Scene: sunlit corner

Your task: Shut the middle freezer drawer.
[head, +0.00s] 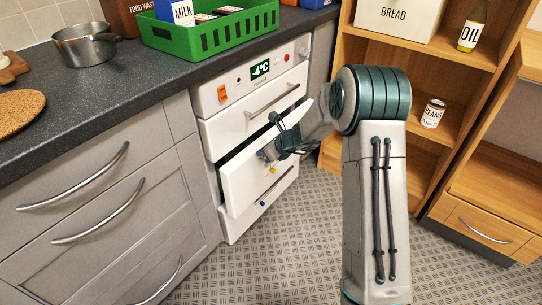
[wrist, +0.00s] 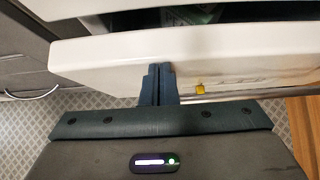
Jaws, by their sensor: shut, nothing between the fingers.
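The white freezer's middle drawer (head: 240,176) is pulled out below the closed-looking top drawer (head: 252,112). In the wrist view the middle drawer's front (wrist: 100,62) spans the picture, with a dark opening behind its top edge. My gripper (head: 266,154) is at the drawer's front. In the wrist view its two fingers (wrist: 160,70) are together and empty, their tips at the white front; I cannot tell whether they touch. A silver handle (wrist: 240,97) shows right of the fingers, near a yellow tag (wrist: 200,88). My gripper partly hides the drawer in the head view.
The bottom drawer (head: 238,228) lies below. The freezer's control panel (head: 228,90) reads -4°C. Grey cabinets (head: 100,190) stand left, and a wooden shelf (head: 345,100) with a beans can (head: 433,114) stands right. The patterned floor (head: 290,230) in front is clear.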

